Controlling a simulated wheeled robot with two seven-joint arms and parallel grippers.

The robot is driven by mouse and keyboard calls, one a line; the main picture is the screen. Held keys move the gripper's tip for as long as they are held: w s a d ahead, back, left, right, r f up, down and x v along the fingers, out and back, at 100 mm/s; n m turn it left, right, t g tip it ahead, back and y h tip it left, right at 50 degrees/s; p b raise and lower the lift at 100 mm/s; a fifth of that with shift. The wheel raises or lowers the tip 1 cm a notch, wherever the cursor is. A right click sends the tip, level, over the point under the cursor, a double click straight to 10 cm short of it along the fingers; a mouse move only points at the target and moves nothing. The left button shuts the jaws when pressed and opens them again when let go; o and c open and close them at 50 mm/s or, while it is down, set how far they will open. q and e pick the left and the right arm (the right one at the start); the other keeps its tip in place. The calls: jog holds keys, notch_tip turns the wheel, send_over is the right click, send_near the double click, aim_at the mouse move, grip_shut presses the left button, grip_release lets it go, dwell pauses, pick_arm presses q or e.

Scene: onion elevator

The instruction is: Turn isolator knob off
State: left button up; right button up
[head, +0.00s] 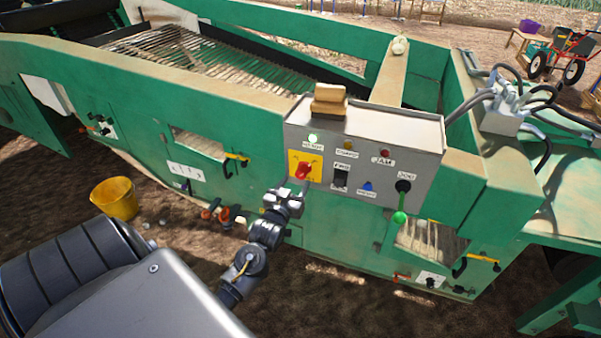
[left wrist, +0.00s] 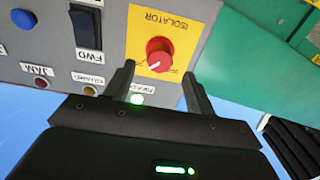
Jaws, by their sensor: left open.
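The isolator knob (head: 303,171) is red and sits on a yellow plate (head: 312,158) at the left end of the grey control box (head: 420,165). In the left wrist view the knob (left wrist: 159,55) shows a white mark on its face, and the yellow plate (left wrist: 190,20) reads ISOLATOR. My left gripper (head: 296,187) is just below the knob in the head view. In the left wrist view its two fingers (left wrist: 158,80) are apart, pointing toward the knob, with nothing between the tips. I cannot tell the exact gap to the knob. My right gripper is not in view.
The box also carries a lit green lamp (head: 313,138), a black FWD switch (head: 341,176), a blue button (head: 367,186) and a green-knobbed lever (head: 400,217). A tan block (head: 329,100) lies on top. A yellow bucket (head: 115,198) stands on the ground to the left.

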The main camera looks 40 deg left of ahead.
aim_at(300, 175)
pick_arm(q)
jog(key=x, duration=0.5)
jog(key=shift+w+a+p, duration=0.15)
jog(key=shift+w+p, duration=0.15)
jog(key=shift+w, duration=0.1)
jog(key=shift+c, duration=0.3)
jog(key=c, duration=0.9)
